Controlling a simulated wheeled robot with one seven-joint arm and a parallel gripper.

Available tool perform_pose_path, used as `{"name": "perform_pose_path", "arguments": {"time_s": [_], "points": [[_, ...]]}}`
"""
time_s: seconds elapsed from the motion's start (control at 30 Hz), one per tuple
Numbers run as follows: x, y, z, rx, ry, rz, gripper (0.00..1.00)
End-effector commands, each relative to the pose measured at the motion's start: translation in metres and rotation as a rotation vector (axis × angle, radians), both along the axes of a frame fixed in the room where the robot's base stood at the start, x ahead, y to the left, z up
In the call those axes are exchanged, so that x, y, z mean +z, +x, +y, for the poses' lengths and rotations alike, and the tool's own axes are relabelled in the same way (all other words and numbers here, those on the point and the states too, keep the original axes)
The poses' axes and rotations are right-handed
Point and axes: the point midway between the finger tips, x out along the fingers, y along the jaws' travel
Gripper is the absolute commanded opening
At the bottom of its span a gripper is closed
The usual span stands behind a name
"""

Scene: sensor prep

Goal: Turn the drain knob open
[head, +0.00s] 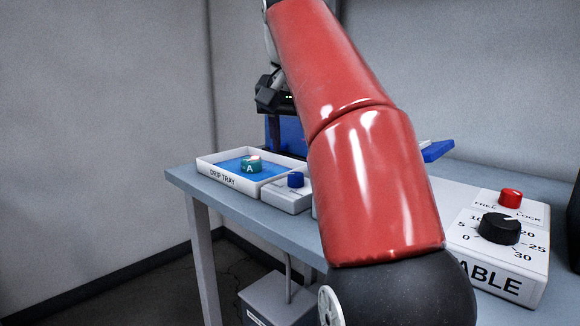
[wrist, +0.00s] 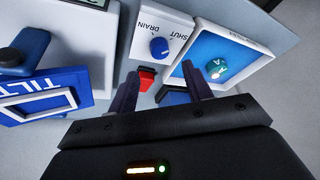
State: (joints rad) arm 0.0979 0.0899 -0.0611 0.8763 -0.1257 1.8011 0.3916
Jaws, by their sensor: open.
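The drain knob (wrist: 159,48) is a blue knob on a small white box (wrist: 178,22) marked DRAIN and SHUT. The knob also shows in the head view (head: 295,180), just right of the drip tray. Which way it is turned is too small to tell. My gripper (wrist: 160,72) is open, its two dark fingers spread and pointing toward the drain box, with the knob beyond the fingertips and apart from them. In the head view my gripper (head: 274,97) is partly hidden by my red arm and stands above and behind the tray.
The white drip tray (head: 203,160) with a blue floor holds a teal round piece marked A (head: 251,165). A red block (wrist: 146,78) shows between my fingers in the wrist view. A blue TILT plate (wrist: 42,100) lies left. A dial panel (head: 470,265) stands right.

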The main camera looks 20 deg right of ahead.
Motion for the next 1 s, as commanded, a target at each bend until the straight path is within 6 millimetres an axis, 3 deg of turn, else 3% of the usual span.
{"name": "perform_pose_path", "arguments": {"time_s": [0.4, 0.8, 1.0], "points": [[-0.059, 0.021, -0.011, 0.001, 0.0, 0.0, 0.5], [-0.067, 0.024, -0.013, 0.003, 0.0, -0.002, 0.5], [-0.067, 0.024, -0.013, 0.003, 0.0, -0.002, 0.26]]}}
